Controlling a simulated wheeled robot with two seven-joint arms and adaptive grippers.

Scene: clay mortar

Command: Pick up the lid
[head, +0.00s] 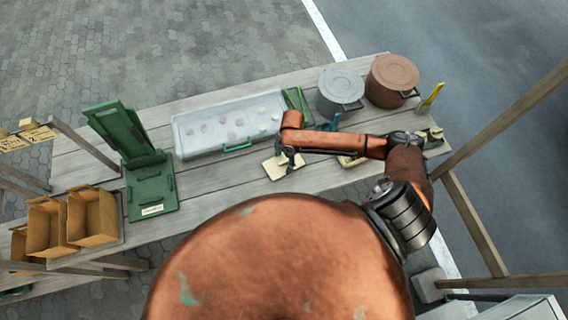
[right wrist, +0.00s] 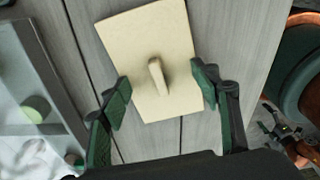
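A cream rectangular plate with a raised bar handle, which looks like a lid, lies flat on the grey plank table (head: 150,235). It shows in the head view (head: 272,171) and in the right wrist view (right wrist: 140,35). My right gripper (head: 289,160) is over it. In the right wrist view the right gripper's fingers (right wrist: 160,84) are spread, one on each side of the handle (right wrist: 158,76), with nothing between the pads touching it. The gripper hides part of the plate in the head view. My left gripper is not in view.
A clear tray (head: 215,145) with several small lumps is left of the plate. A grey pot (head: 340,88) and a brown pot (head: 391,78) stand behind. A green press-like box (head: 150,190) and brown bins (head: 92,215) are at left. A yellow-handled tool (head: 431,97) stands at right.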

